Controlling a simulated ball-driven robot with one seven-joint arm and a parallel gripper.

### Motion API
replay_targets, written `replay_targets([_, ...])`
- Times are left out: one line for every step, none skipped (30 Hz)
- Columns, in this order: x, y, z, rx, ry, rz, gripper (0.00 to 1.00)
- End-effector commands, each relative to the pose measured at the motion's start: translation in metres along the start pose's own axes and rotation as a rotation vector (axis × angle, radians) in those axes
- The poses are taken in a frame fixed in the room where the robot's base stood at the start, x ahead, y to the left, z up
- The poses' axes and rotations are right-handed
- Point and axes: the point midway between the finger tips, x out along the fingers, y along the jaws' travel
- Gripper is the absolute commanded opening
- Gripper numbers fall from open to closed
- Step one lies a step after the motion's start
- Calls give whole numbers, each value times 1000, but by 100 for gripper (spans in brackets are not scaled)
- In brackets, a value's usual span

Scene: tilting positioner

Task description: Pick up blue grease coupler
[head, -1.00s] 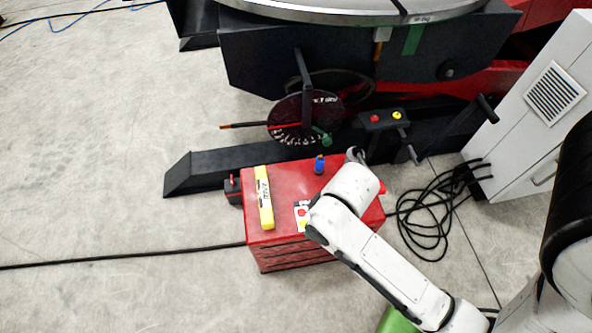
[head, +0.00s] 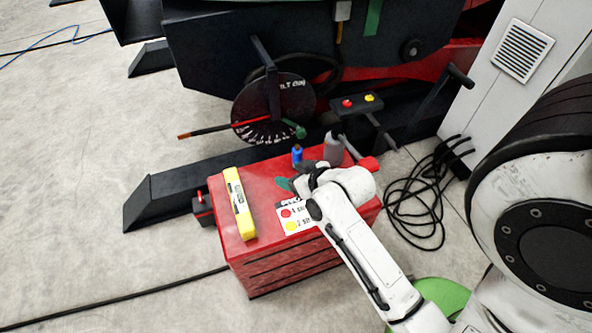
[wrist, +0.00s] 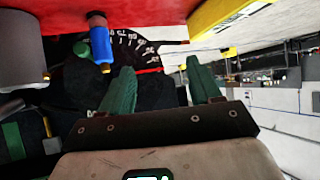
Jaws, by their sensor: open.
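The blue grease coupler (head: 297,155) stands upright near the back edge of the red cabinet top (head: 262,178). In the wrist view, which looks upside down, the coupler (wrist: 100,40) hangs from the red surface, left of my green fingers. My gripper (wrist: 161,78) is open, its two green fingers apart with nothing between them. In the head view my gripper (head: 289,182) is low over the cabinet, just in front of the coupler and apart from it. One finger shows there; the other is mostly hidden by my wrist.
A grey bottle (head: 333,149) stands right of the coupler, close to my wrist. A yellow level (head: 239,204) lies at the cabinet's left. The positioner's dial wheel (head: 272,112) rises behind.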

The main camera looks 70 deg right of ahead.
Motion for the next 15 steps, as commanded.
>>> replay_targets([14, 18, 14, 23, 53, 38, 63])
replay_targets([16, 27, 15, 31, 84, 59, 63])
replay_targets([19, 38, 16, 43, 121, 84, 63])
replay_targets([20, 46, 17, 51, 147, 101, 63])
replay_targets([21, 53, 18, 57, 170, 117, 63])
replay_targets([21, 61, 18, 63, 197, 137, 63])
replay_targets([21, 66, 18, 66, 213, 149, 63])
replay_targets([21, 70, 18, 70, 228, 160, 63])
replay_targets([21, 74, 17, 74, 242, 170, 63])
replay_targets([21, 77, 17, 76, 251, 176, 63])
replay_targets([21, 79, 17, 77, 257, 181, 63])
replay_targets([23, 81, 16, 79, 262, 185, 63])
replay_targets([26, 82, 15, 79, 265, 186, 63])
replay_targets([29, 83, 14, 79, 266, 187, 63])
replay_targets([34, 84, 12, 79, 267, 187, 63])
